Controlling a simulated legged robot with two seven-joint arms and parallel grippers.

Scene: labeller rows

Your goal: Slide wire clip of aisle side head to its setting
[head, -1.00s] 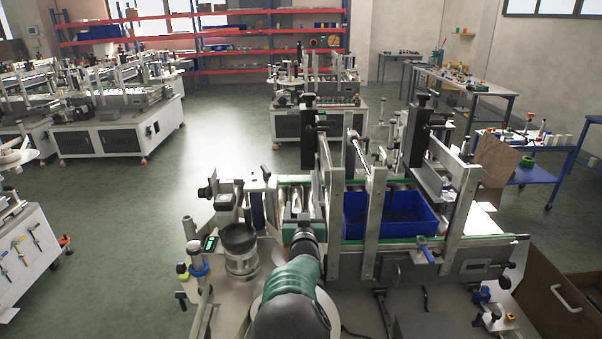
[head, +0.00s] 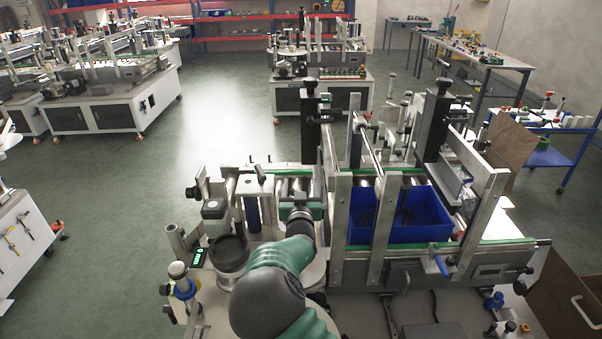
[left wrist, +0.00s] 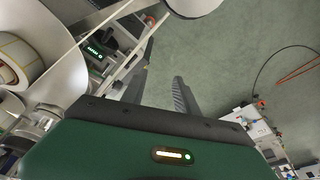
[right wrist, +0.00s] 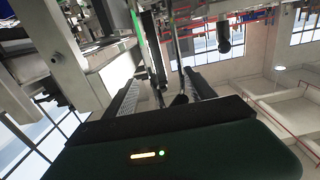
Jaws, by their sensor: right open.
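The labelling machine (head: 420,265) stands before me, with two dark upright head columns (head: 311,125) and metal guide rails. I cannot make out the wire clip for certain in any view. My right arm reaches up from the bottom middle of the head view toward the machine's near left part; its fingers are hidden there. In the right wrist view my right gripper (right wrist: 162,80) is open, with dark rods and metal machine parts beyond its fingers. My left gripper (left wrist: 165,62) is open and empty in the left wrist view, beside a label roll (left wrist: 18,58) and a small lit display (left wrist: 95,49).
A blue bin (head: 425,228) sits on the machine between the guide rails. A blue trolley (head: 548,150) and other machines (head: 105,98) stand further back.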

